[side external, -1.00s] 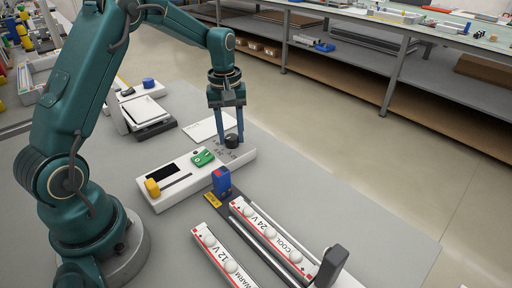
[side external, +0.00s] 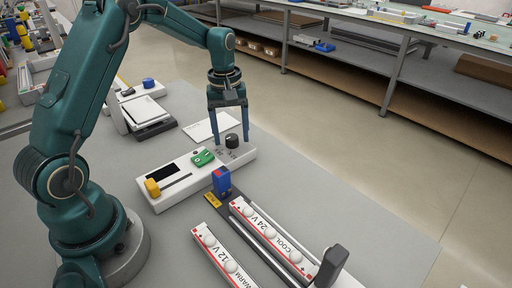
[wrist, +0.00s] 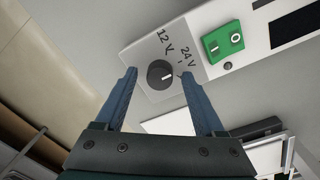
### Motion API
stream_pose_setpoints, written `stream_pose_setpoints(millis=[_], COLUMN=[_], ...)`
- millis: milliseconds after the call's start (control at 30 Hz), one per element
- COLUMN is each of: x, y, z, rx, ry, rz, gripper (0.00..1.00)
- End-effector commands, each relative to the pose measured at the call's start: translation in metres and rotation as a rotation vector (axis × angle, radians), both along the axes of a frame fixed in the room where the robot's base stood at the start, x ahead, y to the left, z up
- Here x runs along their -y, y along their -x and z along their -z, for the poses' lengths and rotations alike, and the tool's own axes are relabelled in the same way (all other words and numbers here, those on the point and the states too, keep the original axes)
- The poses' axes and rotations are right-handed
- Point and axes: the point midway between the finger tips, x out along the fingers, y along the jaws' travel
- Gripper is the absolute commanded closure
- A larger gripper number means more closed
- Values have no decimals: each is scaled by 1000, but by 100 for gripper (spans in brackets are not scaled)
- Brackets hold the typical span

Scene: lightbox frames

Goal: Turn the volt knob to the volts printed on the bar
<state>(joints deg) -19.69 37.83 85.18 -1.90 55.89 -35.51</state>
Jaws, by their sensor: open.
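The volt knob (wrist: 161,74) is black and round with a white pointer line, on a grey panel marked "12 V" and "24 V". In the wrist view its pointer aims right, roughly toward the mark below "24 V". The knob also shows in the side view (side external: 232,141). My gripper (side external: 231,141) is open, its two blue fingers on either side of the knob with gaps between. A bar printed "24 V COOL" (side external: 283,250) lies in the dark rail fixture. A second bar printed "12 V WARM" (side external: 221,252) lies to its left.
The white control box (side external: 168,198) carries a green rocker switch (side external: 203,158) and a yellow slider knob (side external: 152,187). A blue block (side external: 221,181) stands in front of it. A dark upright end post (side external: 331,266) stands at the rail's near end. Table to the right is clear.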

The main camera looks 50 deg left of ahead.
Motion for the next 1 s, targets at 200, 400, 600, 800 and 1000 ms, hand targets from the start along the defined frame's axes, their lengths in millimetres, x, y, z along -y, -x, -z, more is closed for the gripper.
stream_pose_setpoints(millis=[200,400,600,800,1000], x=[-1,-1,-1,0,16], y=[-1,0,1,1,-1], z=[-23,-46,-52,-52,-89], rx=[5,5,1,1,95], ry=[-2,-2,-1,0,-32], rz=[0,0,0,4,51], gripper=[29,29,29,29,29])
